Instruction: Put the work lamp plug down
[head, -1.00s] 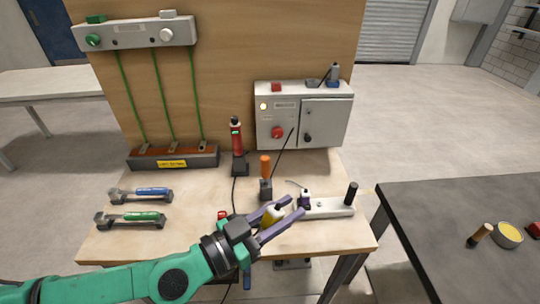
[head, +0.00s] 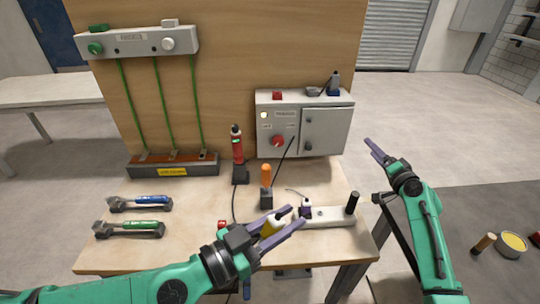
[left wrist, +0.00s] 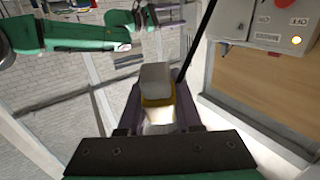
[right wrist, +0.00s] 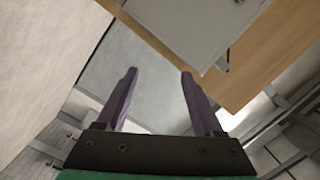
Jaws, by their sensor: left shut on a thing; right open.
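My left gripper (head: 294,216) is shut on a yellow plug with a grey-white end (head: 270,228), which I take to be the work lamp plug. The gripper holds it over the front part of the wooden bench; whether it touches the top cannot be told. In the left wrist view the plug (left wrist: 156,84) sits between the fingers, its grey end facing out, with a dark cord or rod behind it. My right gripper (head: 373,148) is open and empty, right of the bench; its parted fingers show in the right wrist view (right wrist: 157,84).
A light plate with a black post (head: 330,216) lies right of the plug. An orange-handled tool (head: 266,180) and a red tool (head: 237,145) stand behind. A grey control box (head: 305,125) stands at the back.

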